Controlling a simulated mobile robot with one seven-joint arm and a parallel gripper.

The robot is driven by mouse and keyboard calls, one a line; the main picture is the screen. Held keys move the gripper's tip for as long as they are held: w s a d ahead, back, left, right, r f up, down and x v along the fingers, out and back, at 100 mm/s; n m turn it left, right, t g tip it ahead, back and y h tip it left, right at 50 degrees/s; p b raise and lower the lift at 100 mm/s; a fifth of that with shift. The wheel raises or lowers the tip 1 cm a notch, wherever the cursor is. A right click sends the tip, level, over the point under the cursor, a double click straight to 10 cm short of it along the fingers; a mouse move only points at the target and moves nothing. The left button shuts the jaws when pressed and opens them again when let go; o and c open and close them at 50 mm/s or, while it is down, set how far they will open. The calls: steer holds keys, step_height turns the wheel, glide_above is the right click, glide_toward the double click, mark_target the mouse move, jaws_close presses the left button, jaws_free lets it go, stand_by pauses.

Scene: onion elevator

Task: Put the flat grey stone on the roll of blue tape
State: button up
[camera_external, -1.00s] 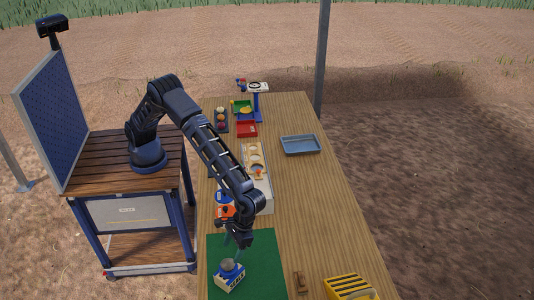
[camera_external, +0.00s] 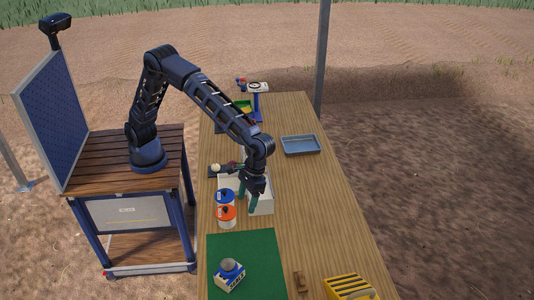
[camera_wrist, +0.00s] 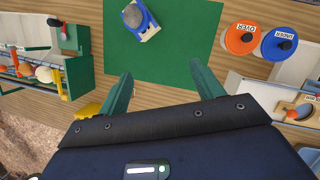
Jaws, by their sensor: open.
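The grey stone (camera_external: 230,264) rests on top of a blue item with a white labelled side (camera_external: 229,282), which I take to be the roll of blue tape. Both are on the green mat (camera_external: 262,250) at the near end of the table. In the wrist view the stone (camera_wrist: 133,15) sits on the blue item (camera_wrist: 150,31) at the top, beyond my fingers. My gripper (camera_external: 247,203) is open and empty, above the table behind the mat and apart from the stone. Its two green fingers (camera_wrist: 161,78) stand wide apart in the wrist view.
An orange jar (camera_external: 226,213) and a blue jar (camera_external: 225,196) stand behind the mat; their lids read OVER and UNDER. A yellow crate (camera_external: 348,288) and a small brown block (camera_external: 300,281) lie right of the mat. A grey-blue tray (camera_external: 300,145) is farther back. The table's right middle is clear.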

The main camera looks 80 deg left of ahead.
steer(key=s+a+r+m+t, duration=0.1)
steer(key=a+r, duration=0.4)
steer(key=a, duration=0.7)
steer(key=a+r+t, duration=0.2)
steer(key=a+r, duration=0.3)
steer(key=a, duration=0.7)
steer(key=s+a+r+m+t, duration=0.1)
steer(key=a+r, duration=0.4)
steer(key=a, duration=0.7)
steer(key=s+a+t, duration=0.2)
steer(key=s+a, duration=0.8)
steer(key=a, duration=0.5)
steer(key=s+a+f+m+t+y, duration=0.1)
steer(key=s+a+f, duration=0.4)
steer(key=s+a, duration=0.5)
steer(key=shift+s+m+t+y, duration=0.3)
steer(key=shift+s+m+y, duration=0.25)
steer(key=shift+s, duration=0.55)
